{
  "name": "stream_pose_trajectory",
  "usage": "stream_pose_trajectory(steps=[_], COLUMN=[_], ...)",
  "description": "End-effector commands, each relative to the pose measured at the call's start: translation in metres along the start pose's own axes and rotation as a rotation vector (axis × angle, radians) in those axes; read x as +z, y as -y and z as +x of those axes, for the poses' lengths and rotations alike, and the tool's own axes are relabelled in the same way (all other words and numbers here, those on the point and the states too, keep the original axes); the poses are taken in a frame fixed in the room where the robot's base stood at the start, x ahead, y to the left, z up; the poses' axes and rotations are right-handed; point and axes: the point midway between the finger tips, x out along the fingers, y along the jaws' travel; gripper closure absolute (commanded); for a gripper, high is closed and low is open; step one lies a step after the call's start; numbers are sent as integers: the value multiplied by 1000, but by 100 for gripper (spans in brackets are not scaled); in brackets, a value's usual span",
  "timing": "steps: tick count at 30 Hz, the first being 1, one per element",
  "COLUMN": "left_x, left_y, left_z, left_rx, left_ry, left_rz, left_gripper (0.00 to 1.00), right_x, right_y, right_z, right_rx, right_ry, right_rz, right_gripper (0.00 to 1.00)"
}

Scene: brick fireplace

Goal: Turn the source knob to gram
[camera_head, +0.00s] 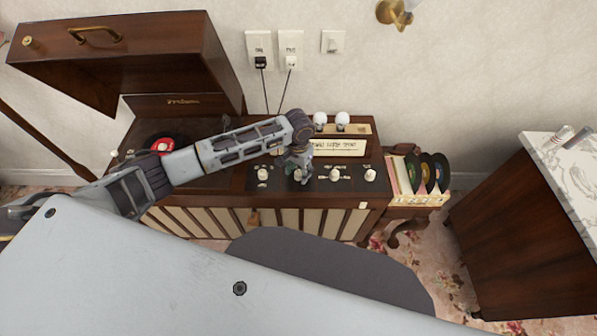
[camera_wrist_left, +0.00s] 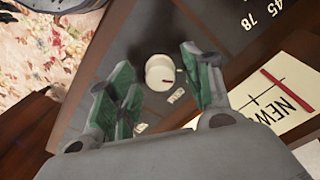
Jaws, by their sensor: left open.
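A row of cream knobs sits on the dark control panel (camera_head: 318,181) of the wooden record console. My left gripper (camera_head: 299,163) is over the panel, at the second knob (camera_head: 297,175) from the left. The fingers are open, with a gap on both sides of the knob. Small labels beside it are too small to read, so I cannot tell which is the source knob. My right gripper is not in view.
The console's lid (camera_head: 130,60) stands raised at the left, above a turntable with a red-labelled record (camera_head: 162,146). A rack of records (camera_head: 420,178) stands to the right. A marble-topped cabinet (camera_head: 510,215) is farther right, with carpet between.

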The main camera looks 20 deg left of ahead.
Motion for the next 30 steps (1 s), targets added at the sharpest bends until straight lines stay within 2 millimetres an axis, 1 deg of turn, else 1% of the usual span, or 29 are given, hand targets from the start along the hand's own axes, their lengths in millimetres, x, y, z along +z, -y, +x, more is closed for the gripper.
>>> stream_pose_trajectory(steps=[3,11,22,30], left_x=[0,0,0,0], left_y=[0,0,0,0], left_z=[4,4,4,3], left_rx=[0,0,0,0], left_ry=[0,0,1,1], left_rz=[0,0,-1,9], left_gripper=[50,50,96,96], right_x=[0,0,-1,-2], right_y=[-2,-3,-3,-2], right_z=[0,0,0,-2], right_rx=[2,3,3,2], right_ry=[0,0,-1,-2], right_rz=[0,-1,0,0], right_gripper=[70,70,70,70])
